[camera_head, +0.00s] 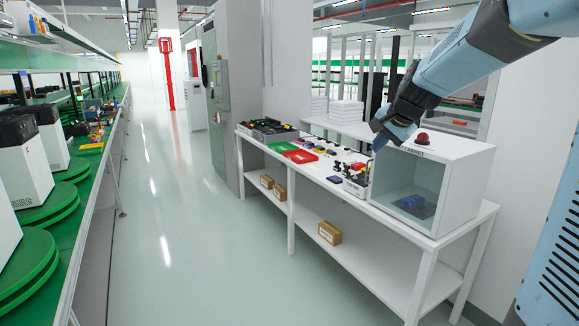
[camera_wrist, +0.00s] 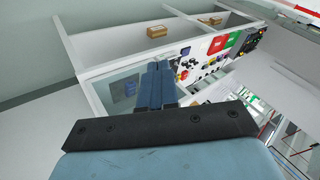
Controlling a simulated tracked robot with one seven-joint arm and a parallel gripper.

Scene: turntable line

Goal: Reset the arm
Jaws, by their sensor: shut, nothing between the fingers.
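My arm reaches in from the upper right of the head view. In the wrist view my gripper's fingers (camera_wrist: 158,66) lie together, shut and empty. They overlap the cabinet and table in that picture, and I cannot tell the exact gap to them.
The white table (camera_head: 375,215) holds a green tray (camera_head: 277,147), a red tray (camera_head: 300,156) and several small parts. A red button (camera_head: 421,138) tops the cabinet. Cardboard boxes (camera_head: 329,233) lie on the lower shelf. The aisle floor (camera_head: 190,240) is clear. A green workbench (camera_head: 80,165) runs along the left.

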